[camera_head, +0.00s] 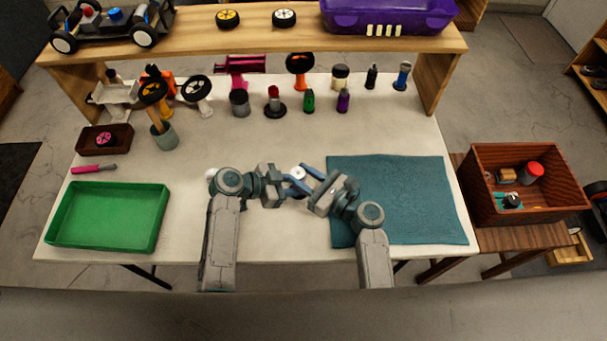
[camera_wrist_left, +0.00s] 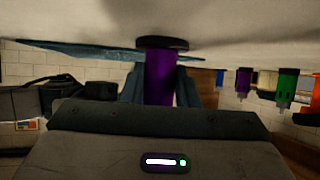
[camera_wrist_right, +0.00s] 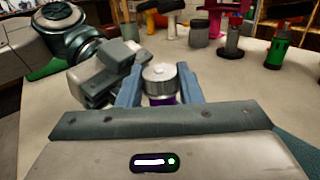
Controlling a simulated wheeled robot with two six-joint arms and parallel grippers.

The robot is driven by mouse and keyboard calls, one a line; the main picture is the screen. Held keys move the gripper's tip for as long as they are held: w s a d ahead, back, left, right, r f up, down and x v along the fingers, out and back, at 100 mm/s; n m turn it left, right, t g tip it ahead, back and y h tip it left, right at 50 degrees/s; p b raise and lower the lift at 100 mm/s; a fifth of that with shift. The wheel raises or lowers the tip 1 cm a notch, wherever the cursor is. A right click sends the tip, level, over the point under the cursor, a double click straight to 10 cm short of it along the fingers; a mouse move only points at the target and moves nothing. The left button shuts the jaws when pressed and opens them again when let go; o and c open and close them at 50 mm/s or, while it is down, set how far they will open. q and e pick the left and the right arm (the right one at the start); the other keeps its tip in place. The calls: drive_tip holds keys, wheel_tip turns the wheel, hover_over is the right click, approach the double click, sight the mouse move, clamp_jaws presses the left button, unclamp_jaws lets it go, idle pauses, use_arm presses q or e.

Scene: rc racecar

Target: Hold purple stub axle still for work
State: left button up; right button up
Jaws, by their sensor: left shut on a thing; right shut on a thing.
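The purple stub axle (camera_wrist_left: 160,78) stands upright on the table between my two grippers, its dark round base showing in the left wrist view. Its silver top (camera_wrist_right: 159,75) shows in the right wrist view, with a little purple below it. In the head view only its pale round top (camera_head: 298,173) shows; the grippers hide the rest. My left gripper (camera_head: 290,187) is shut on it from the left. My right gripper (camera_head: 309,177) is shut on it from the right, with blue fingers on either side.
A teal mat (camera_head: 405,200) lies right of the grippers and a green tray (camera_head: 62,235) at the left. Several small parts, including another purple one (camera_head: 343,100), stand along the back below the wooden shelf (camera_head: 185,30). A wooden crate (camera_head: 485,205) is beyond the table's right edge.

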drive_tip(key=o, duration=1)
drive_tip(key=shift+d, duration=0.1)
drive_tip(key=v, duration=1.2)
